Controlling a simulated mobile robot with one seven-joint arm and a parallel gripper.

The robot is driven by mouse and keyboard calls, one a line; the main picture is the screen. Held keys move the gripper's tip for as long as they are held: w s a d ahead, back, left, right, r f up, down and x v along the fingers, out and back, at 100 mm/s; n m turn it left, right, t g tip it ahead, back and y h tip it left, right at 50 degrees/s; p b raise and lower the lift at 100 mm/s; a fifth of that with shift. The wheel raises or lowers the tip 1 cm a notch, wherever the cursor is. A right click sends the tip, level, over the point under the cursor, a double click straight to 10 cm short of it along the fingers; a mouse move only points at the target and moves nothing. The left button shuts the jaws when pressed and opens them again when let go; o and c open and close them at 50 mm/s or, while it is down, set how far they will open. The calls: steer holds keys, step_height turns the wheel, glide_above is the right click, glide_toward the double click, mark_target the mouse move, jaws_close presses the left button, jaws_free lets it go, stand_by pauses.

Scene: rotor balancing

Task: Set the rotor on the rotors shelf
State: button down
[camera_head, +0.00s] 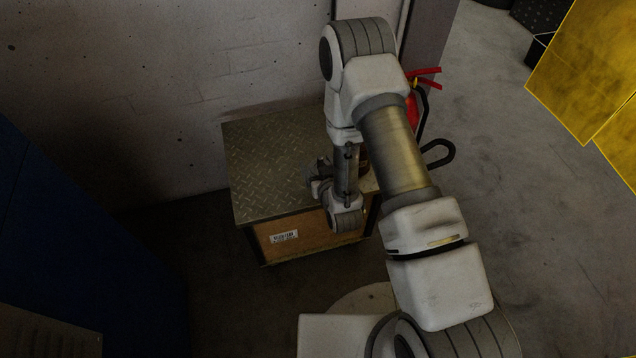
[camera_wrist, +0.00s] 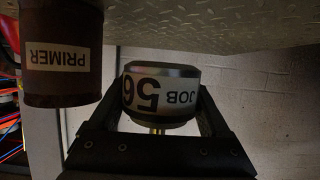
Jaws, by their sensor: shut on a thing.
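The rotor (camera_wrist: 161,100) is a dark drum with a white band reading "JOB 56" and a thin shaft. In the wrist view it appears upside down, between the two black fingers of my gripper (camera_wrist: 163,88), which is shut on it. In the head view my gripper (camera_head: 319,182) is over the front part of a cabinet with a tread-plate top (camera_head: 268,160); the rotor cannot be made out there. The plate surface also shows in the wrist view (camera_wrist: 230,22), close to the rotor; whether they touch I cannot tell. The cabinet's front label is too small to read.
A dark can labelled "PRIMER" (camera_wrist: 62,75) stands on the plate beside the rotor. A red fire extinguisher (camera_head: 412,112) is right of the cabinet, partly behind my arm. A block wall is behind. A blue cabinet (camera_head: 80,230) is at left. The plate's left part is clear.

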steer(key=shift+f+b, duration=0.9)
steer(key=shift+f, duration=1.9)
steer(key=shift+f, duration=0.15)
jaws_free()
